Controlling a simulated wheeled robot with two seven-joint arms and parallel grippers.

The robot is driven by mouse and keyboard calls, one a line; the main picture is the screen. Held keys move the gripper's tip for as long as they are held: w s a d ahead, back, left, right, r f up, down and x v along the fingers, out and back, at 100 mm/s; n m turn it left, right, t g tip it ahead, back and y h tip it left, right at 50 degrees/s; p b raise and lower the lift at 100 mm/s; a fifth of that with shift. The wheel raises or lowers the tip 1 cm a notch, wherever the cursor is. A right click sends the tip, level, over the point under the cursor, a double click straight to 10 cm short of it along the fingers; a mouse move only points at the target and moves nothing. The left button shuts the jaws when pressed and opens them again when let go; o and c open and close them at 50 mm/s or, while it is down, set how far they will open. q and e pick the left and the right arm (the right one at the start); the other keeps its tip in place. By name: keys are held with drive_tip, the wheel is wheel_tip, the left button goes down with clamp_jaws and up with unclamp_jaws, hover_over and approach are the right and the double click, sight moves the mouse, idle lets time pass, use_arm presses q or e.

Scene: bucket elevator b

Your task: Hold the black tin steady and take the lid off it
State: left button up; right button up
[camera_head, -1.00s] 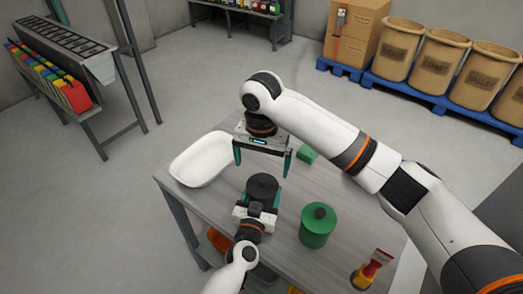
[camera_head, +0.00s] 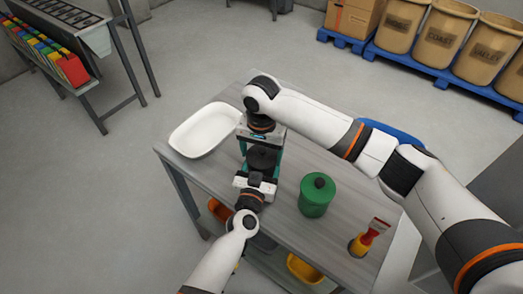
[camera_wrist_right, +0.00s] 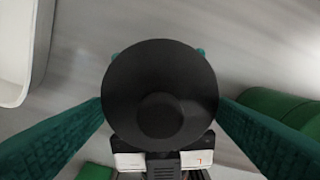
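The black tin (camera_head: 262,158) stands upright on the grey table, partly hidden under my right gripper. In the right wrist view, its round black lid (camera_wrist_right: 160,65) with a central knob (camera_wrist_right: 162,116) fills the middle. My left gripper (camera_head: 258,178) reaches in from the front at tin height. Its teal fingertips show past both sides of the lid in the wrist view, and it appears shut on the tin body. My right gripper (camera_head: 262,154) points down over the tin. Its fingers stand apart on either side of the lid, with no clear grip on it.
A white tray (camera_head: 204,130) lies left of the tin. A green lidded canister (camera_head: 316,196) stands to the right, also at the wrist view's right edge (camera_wrist_right: 275,110). A red-and-yellow brush (camera_head: 368,238) is near the right table edge. Bins sit on a lower shelf.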

sight(262, 151)
drive_tip(key=c, duration=0.5)
drive_tip(key=shift+r, duration=0.2)
idle(0.3)
drive_tip(key=shift+r, duration=0.95)
drive_tip(key=shift+r, duration=0.1)
drive_tip(key=shift+r, duration=1.9)
use_arm(q)
drive_tip(key=o, duration=1.4)
drive_tip(key=shift+o, duration=0.2)
